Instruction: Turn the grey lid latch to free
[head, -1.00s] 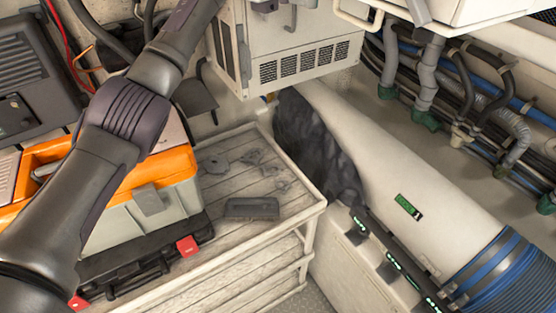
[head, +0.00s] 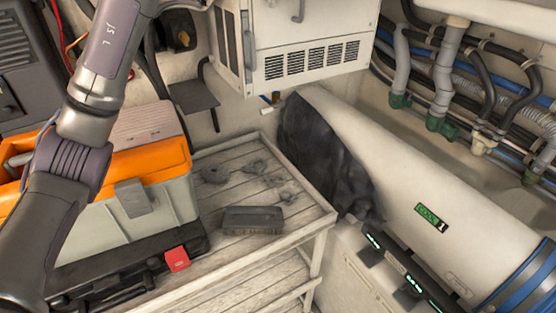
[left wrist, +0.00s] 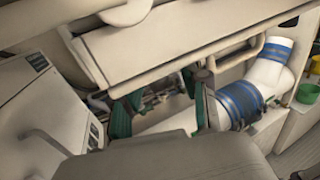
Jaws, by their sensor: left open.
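The grey lid latch (head: 133,197) is on the front of a grey toolbox (head: 174,208) with an orange top (head: 165,162), at the left of the head view. The latch lies across the seam between the orange part and the grey body. I cannot tell its setting. My left arm passes in front of the toolbox's left end, and its gripper is outside the head view. In the left wrist view my left gripper (left wrist: 163,98) is open, with nothing seen between its fingers. The latch does not show there. My right gripper is in neither view.
The toolbox stands on a black case (head: 120,268) with a red catch, on a slatted bench (head: 215,258). A dark grey block (head: 252,219) lies on the bench. A white vented unit (head: 310,60) hangs above. A large white cylinder (head: 400,180) lies at right.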

